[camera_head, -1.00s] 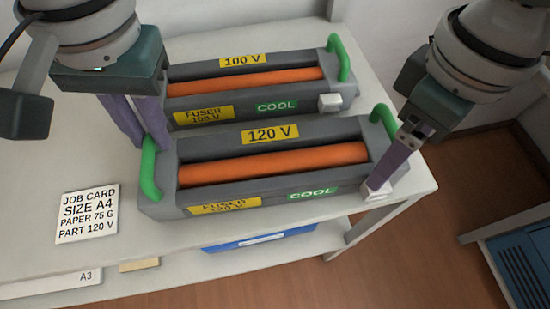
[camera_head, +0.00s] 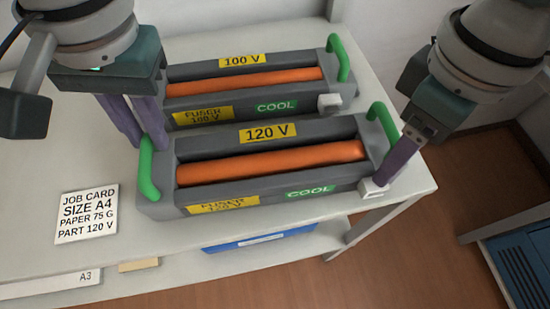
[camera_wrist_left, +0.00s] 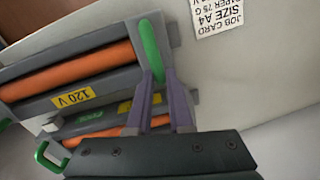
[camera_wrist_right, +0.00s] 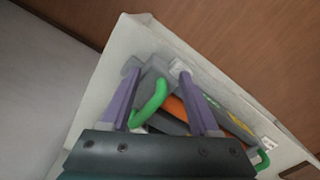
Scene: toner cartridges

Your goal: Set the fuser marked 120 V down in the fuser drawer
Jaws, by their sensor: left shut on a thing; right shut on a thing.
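The fuser marked 120 V (camera_head: 270,195) is a grey block with an orange roller, a COOL label and green end handles, on or just above the white table. My left gripper (camera_head: 152,148) is shut on its left green handle, also seen in the left wrist view (camera_wrist_left: 150,50). My right gripper (camera_head: 388,182) is at its right end. In the right wrist view its fingers straddle the grey end block (camera_wrist_right: 152,72) beside the right green handle (camera_wrist_right: 150,105). I cannot identify a fuser drawer in these views.
A similar fuser marked 100 V (camera_head: 220,93) lies right behind. A job card (camera_head: 88,213) reading PART 120 V lies at left on the white table (camera_head: 40,175). A blue tray (camera_head: 258,237) is on the lower shelf. A blue unit (camera_head: 515,270) stands at lower right.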

